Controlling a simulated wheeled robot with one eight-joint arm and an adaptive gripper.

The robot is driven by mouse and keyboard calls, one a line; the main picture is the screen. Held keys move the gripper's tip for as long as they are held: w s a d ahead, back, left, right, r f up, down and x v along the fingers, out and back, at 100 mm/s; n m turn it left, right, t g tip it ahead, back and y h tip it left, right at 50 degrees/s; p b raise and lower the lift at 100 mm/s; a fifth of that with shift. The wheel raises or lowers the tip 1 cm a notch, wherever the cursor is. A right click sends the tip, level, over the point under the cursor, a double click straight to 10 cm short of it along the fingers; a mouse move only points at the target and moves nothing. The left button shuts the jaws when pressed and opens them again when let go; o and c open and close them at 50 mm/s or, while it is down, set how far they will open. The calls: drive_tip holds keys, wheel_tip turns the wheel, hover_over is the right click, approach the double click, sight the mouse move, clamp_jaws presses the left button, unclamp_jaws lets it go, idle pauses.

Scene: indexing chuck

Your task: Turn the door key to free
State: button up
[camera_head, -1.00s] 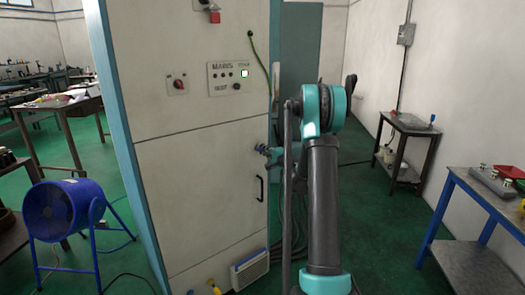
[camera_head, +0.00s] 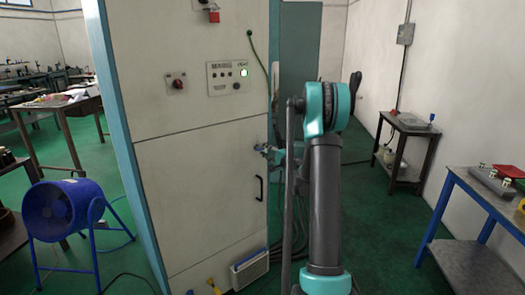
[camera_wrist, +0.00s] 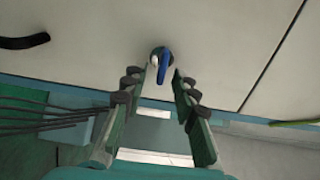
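The door key, with a blue grip (camera_wrist: 164,66), sits in a round silver lock (camera_wrist: 155,55) on the cabinet's pale door, in the wrist view. My gripper (camera_wrist: 163,80) is open, with one finger on each side of the blue grip near the fingertips. I cannot tell whether either finger touches it. In the head view my gripper (camera_head: 267,149) is small, at the right part of the cabinet front (camera_head: 200,170), and the key cannot be made out there.
A black door handle (camera_head: 259,188) is below my gripper, and it also shows in the wrist view (camera_wrist: 24,42). A control panel (camera_head: 226,77) is higher on the cabinet. A blue fan (camera_head: 58,208) stands left. A blue-legged bench (camera_head: 470,200) stands right.

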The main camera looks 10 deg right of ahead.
drive_tip(key=v, duration=0.9)
drive_tip(key=shift+s, duration=0.3)
drive_tip(key=shift+d, duration=0.1)
drive_tip(key=s+a+f+n+g+h, duration=0.15)
drive_tip(key=s+a+n+g, duration=0.25)
drive_tip(key=s+a, duration=0.4)
drive_tip(key=s+a+f+n+g, duration=0.3)
drive_tip(key=s+a, duration=0.3)
drive_tip(key=s, duration=0.3)
drive_tip(key=s+d+f+n+g+h, duration=0.1)
drive_tip(key=s+f+n+h, duration=0.1)
drive_tip(key=s, duration=0.6)
drive_tip(key=s+d+f+n+g+h, duration=0.2)
drive_tip(key=s+f, duration=0.1)
drive_tip(key=s, duration=0.5)
drive_tip(key=s+d+f+n+g+h, duration=0.1)
drive_tip(key=s+f+h, duration=0.1)
drive_tip(key=s, duration=0.6)
drive_tip(key=shift+d+f+n+g+h, duration=0.35)
drive_tip(key=shift+d+f+n+g, duration=0.05)
drive_tip(key=shift+f, duration=0.3)
drive_tip(key=shift+o, duration=0.5)
drive_tip(key=shift+w, duration=0.1)
